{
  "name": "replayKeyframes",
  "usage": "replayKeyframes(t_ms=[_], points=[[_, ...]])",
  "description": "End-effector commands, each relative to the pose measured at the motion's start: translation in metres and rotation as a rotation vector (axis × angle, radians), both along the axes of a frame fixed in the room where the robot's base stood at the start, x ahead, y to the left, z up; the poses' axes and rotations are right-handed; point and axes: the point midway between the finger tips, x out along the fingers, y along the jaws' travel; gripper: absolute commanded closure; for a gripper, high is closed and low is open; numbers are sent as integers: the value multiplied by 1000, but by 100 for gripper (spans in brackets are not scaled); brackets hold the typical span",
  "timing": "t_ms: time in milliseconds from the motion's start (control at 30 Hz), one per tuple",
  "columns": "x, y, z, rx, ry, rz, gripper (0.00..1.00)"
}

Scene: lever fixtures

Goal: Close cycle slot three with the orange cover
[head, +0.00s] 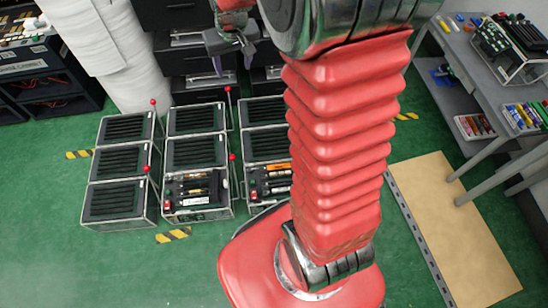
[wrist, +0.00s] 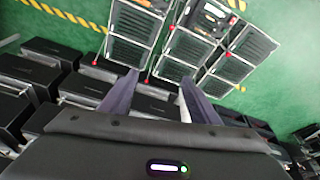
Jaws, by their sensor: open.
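Low fixtures with black ribbed tops stand on the green floor in three columns: left (head: 119,160), middle (head: 195,122) and right (head: 265,143). The front bay of the middle column (head: 193,190) is uncovered and shows small parts inside. The front bay of the right column also shows parts, with an orange piece (head: 278,168) near its back edge; I cannot tell if this is the orange cover. Slot three's number is not readable. My gripper (head: 232,45) is open and empty, above and behind the fixtures. In the wrist view its fingers (wrist: 158,77) are spread, pointing towards the fixtures.
Levers with red knobs (head: 153,102) stand beside the fixtures. Black drawer cabinets (head: 190,50) stand behind them. A grey bench (head: 490,70) with tools stands at right, and a tan board (head: 455,230) lies on the floor. My arm hides part of the right column. The front-left floor is clear.

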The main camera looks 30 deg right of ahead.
Motion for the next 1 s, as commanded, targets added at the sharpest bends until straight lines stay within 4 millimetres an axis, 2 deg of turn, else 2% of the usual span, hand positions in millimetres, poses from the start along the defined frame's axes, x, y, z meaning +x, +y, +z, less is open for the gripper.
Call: replayKeyframes(t_ms=[500,1000], points=[[50,-47,-99,14,64,-59,44],[73,-91,-214,30,122,-115,44]])
